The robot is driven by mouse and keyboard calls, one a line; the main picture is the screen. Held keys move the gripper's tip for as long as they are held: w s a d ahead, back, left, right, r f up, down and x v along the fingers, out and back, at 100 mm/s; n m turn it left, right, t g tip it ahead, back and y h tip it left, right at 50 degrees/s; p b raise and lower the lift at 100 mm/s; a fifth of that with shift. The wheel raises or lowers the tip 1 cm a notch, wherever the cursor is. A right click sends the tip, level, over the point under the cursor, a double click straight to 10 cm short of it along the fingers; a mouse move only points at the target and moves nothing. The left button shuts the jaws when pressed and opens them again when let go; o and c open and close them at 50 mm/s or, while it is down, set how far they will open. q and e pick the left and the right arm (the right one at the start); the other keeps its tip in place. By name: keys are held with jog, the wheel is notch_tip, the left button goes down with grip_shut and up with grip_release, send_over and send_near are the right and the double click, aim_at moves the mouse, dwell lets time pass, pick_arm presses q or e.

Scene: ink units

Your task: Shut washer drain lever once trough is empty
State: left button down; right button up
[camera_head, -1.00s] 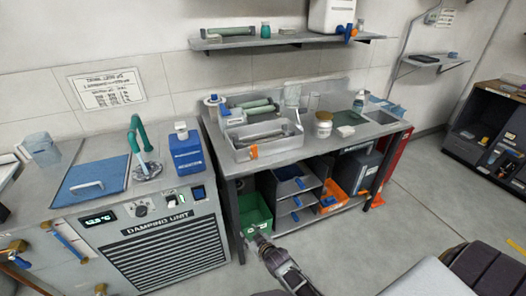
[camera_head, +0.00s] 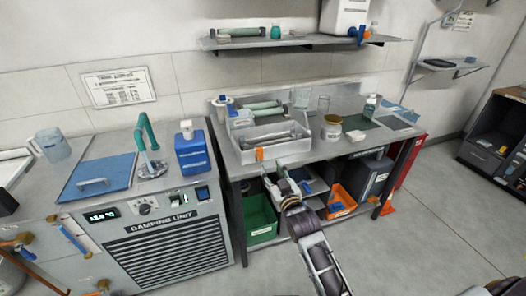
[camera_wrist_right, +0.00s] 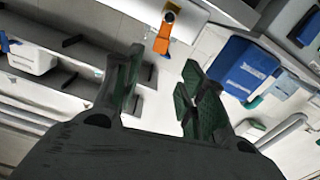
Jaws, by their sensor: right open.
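The washer trough (camera_head: 272,151) is a grey metal tray on the workbench, with a roller-like bar in it. I cannot tell whether liquid is inside. An orange drain lever (camera_head: 260,154) sits on its front face near the left end. In the right wrist view the orange lever (camera_wrist_right: 162,40) hangs from a dark round pivot, just beyond my fingertips. My right gripper (camera_head: 277,178) is open and empty, below and slightly right of the lever, apart from it. It shows in the right wrist view too (camera_wrist_right: 163,65).
Below the bench are a green bin (camera_head: 259,222), grey trays with blue handles and an orange bin (camera_head: 338,201). The damping unit (camera_head: 165,240) stands left, with a blue canister (camera_head: 190,153) on top. A jar (camera_head: 331,129) stands right of the trough.

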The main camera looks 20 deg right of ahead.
aim_at(260, 151)
pick_arm(q)
jog(key=shift+s+f, duration=0.1)
jog(key=shift+s, duration=0.25)
pick_arm(e)
jog(key=shift+w, duration=0.15)
pick_arm(q)
jog(key=shift+w, duration=0.35)
pick_arm(e)
jog(key=shift+w+a, duration=0.15)
jog(key=shift+w, duration=3.25)
jog(key=shift+w+a, duration=0.1)
jog(key=shift+w, duration=3.25)
pick_arm(q)
jog(key=shift+d, duration=0.1)
pick_arm(e)
grip_shut()
